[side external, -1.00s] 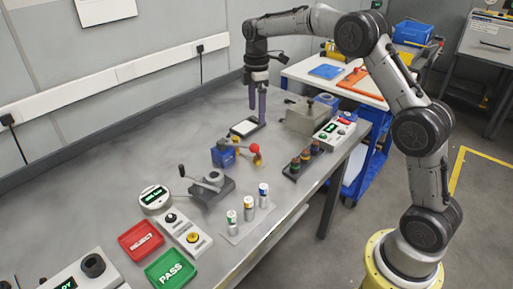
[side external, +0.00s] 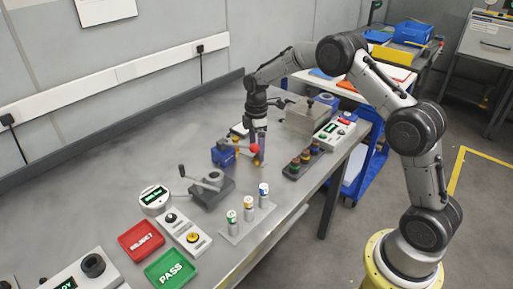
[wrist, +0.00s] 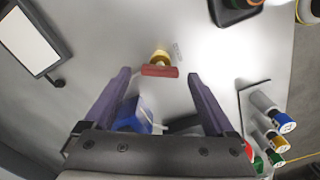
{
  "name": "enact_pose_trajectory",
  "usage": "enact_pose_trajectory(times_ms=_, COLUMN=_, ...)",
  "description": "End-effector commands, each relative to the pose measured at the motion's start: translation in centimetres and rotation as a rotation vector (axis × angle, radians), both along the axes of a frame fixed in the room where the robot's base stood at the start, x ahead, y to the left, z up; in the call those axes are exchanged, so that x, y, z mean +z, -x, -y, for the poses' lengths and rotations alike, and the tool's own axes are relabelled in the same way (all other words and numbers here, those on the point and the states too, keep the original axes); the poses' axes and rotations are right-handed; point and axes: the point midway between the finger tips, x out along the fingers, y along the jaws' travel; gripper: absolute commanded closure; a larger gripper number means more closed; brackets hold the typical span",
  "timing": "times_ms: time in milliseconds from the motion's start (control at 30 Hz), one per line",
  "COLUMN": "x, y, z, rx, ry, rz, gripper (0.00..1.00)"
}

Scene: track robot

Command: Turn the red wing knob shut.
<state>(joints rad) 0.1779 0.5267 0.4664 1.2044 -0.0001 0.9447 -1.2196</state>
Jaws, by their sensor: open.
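The red wing knob (wrist: 160,71) shows in the wrist view as a short red bar lying across the picture, with brass (wrist: 161,57) behind it. In the side view the red knob (side external: 254,148) shows beside the blue body (side external: 222,153), with brass close by. My gripper (wrist: 158,76) is open and empty, pointing down. In the wrist view its purple fingers lie on either side of the knob, with gaps at both ends. In the side view the gripper (side external: 259,158) is close to the knob; contact cannot be told. The blue body (wrist: 133,114) also shows between the fingers.
Three small cells (side external: 248,208) stand on a pad at the front edge.

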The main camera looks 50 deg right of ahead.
Motion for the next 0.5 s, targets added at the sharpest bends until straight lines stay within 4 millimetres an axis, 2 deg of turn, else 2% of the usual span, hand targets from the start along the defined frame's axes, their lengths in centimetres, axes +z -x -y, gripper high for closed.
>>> enact_pose_trajectory(times_ms=333, x=-0.47, y=-0.01, z=0.01, rx=0.0, ry=0.001, rz=0.001, gripper=0.1)
enact_pose_trajectory(times_ms=367, x=-0.47, y=-0.01, z=0.01, rx=0.0, ry=0.001, rz=0.001, gripper=0.12)
enact_pose_trajectory(times_ms=500, x=-0.45, y=-0.01, z=0.01, rx=0.0, ry=0.001, rz=0.001, gripper=0.37)
